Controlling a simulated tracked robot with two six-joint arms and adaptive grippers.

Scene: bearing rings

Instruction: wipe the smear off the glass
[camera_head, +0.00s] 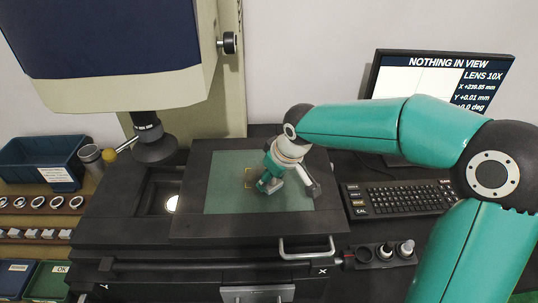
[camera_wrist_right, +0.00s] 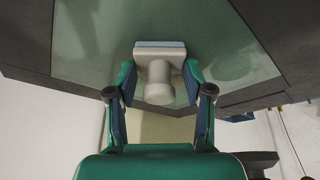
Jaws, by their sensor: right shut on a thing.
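The glass (camera_head: 222,192) is a greenish pane set in the dark stage plate, and it also shows in the wrist view (camera_wrist_right: 90,45). My right gripper (camera_head: 271,181) is over the right half of the glass, pointing down. In the wrist view my right gripper (camera_wrist_right: 160,82) is shut on the grey handle of a wiping pad (camera_wrist_right: 158,50), whose flat head is at or very near the glass. A small yellowish mark (camera_head: 248,172) shows on the glass just beside the gripper; I cannot tell whether it is the smear. My left gripper is out of view.
The microscope lens (camera_head: 150,135) hangs left of the glass. A keyboard (camera_head: 400,198) and monitor (camera_head: 440,75) stand to the right. Rings (camera_head: 40,202), bearing blocks and bins (camera_head: 45,163) lie at left.

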